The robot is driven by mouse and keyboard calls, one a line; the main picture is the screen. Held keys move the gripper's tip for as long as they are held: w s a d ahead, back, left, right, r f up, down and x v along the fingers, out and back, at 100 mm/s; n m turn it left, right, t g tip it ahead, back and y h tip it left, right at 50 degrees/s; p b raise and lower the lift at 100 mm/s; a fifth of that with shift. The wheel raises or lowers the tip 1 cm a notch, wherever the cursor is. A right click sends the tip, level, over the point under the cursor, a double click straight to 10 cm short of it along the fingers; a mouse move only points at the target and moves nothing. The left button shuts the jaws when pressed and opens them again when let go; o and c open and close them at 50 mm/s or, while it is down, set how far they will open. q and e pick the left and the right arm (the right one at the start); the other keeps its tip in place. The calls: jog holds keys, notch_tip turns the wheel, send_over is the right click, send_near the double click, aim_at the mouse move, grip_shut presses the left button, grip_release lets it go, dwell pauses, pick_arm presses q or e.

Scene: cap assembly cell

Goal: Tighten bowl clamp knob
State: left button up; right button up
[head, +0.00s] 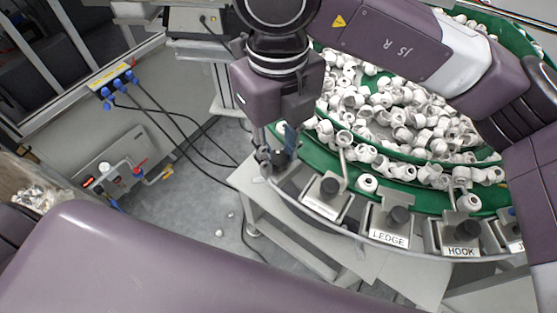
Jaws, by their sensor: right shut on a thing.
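My right gripper (277,154) comes down at the left rim of the green bowl (313,153). Its dark fingers are shut on a dark knob (281,159) at the bowl's edge; the fingers and wrist partly hide it. My left gripper is not in view.
Many white pipe-like caps (400,115) fill the bowl. A grey stand (290,225) carries it. Black cables (185,125) run from blue plugs on the left wall panel down to the floor. Open grey floor (200,205) lies left of the stand.

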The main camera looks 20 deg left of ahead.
aim_at(278, 157)
jog(key=m+b, duration=0.4)
jog(key=shift+f, duration=0.1)
pick_arm(q)
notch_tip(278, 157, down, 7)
jog(key=b, duration=0.1)
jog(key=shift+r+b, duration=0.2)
jog(key=shift+b, duration=0.1)
pick_arm(e)
jog(key=shift+m, duration=1.1)
jog(key=shift+r, duration=0.2)
jog(key=o, duration=1.2)
jog(key=shift+c, duration=0.2)
notch_tip(278, 157, up, 12)
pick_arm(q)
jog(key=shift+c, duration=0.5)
pick_arm(e)
jog(key=shift+c, duration=0.5)
